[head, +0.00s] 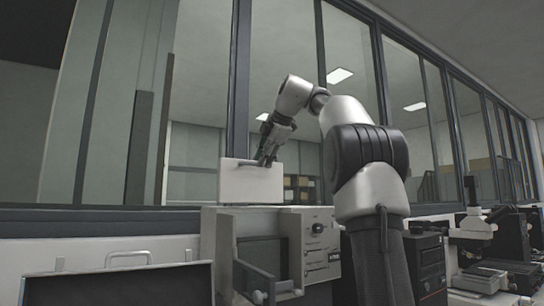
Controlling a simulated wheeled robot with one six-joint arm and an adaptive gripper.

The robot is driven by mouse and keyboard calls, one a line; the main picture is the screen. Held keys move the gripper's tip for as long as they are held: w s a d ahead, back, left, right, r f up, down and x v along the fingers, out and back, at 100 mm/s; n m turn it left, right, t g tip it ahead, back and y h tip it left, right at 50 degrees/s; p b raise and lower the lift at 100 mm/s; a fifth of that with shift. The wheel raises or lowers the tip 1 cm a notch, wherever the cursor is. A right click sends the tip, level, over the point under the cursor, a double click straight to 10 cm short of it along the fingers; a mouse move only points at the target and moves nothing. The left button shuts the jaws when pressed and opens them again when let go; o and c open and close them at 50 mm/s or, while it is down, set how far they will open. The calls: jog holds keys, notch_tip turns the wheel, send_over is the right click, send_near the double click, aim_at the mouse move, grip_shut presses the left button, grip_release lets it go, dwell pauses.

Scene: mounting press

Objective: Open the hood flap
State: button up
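The mounting press (325,250) is a pale box with a knob and small controls on its front, and an open dark front bay at its left. A flat white panel, which looks like the hood flap (250,188), stands roughly upright above the top of the press. My gripper (267,160) points down at the panel's upper edge, near a thin dark bar there. Its fingers overlap the panel's top in the picture; I cannot tell whether they touch or grip it. The fingers are small and dark, so their opening is unclear.
A dark-faced case with a handle (128,258) stands at the lower left. A dark unit (427,265) and a microscope (474,225) stand to the right. Framed window panes (205,100) rise behind the bench. My arm hides part of the press's right side.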

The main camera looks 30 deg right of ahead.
jog(key=s, duration=0.5)
jog(key=shift+d, duration=0.15)
jog(key=shift+w, duration=0.1)
